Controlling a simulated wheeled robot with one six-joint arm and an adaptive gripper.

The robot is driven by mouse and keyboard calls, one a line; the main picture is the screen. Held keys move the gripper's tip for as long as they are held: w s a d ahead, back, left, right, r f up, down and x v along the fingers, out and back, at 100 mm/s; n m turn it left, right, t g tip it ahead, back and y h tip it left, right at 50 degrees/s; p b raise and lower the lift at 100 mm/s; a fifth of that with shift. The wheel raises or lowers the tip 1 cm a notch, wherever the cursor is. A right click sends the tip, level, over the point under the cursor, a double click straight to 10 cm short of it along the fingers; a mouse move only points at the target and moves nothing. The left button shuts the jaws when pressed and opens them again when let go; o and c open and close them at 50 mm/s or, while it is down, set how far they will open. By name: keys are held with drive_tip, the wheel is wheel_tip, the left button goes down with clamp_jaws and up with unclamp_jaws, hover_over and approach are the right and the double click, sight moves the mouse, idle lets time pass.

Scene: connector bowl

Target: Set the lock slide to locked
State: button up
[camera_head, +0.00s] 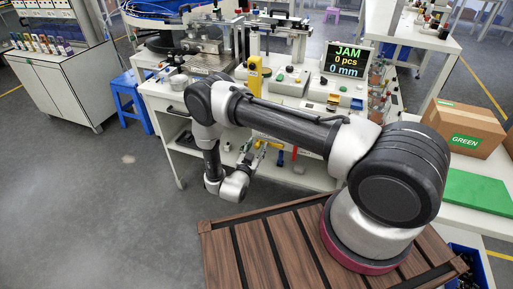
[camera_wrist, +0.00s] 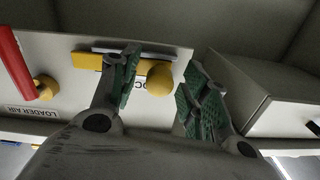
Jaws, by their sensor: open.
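In the wrist view, the lock slide shows as a yellow bar (camera_wrist: 88,61) on a pale panel, with a round yellow knob (camera_wrist: 160,80). A label behind the knob is partly hidden; only "OC" is readable. My gripper (camera_wrist: 164,68) is open, with one green-padded finger left of the knob and the other to its right. The left finger covers part of the bar. A gap shows between the knob and the right finger; I cannot tell whether the left finger touches the knob. In the head view, the slide and my fingers cannot be made out clearly.
In the wrist view, a red lever (camera_wrist: 14,62) with a yellow knob stands left, by an upside-down "LOADER AIR" label (camera_wrist: 33,112). A pale box (camera_wrist: 262,95) is close on the right. In the head view, a display (camera_head: 347,60) reads "JAM, 0 pcs, 0 mm".

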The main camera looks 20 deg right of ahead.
clamp_jaws()
drive_tip(key=shift+s+d, duration=0.6)
drive_tip(key=shift+d, duration=0.25)
drive_tip(key=shift+s+d, duration=0.55)
drive_tip(key=shift+d, duration=0.25)
unclamp_jaws()
drive_tip(key=v, duration=1.2)
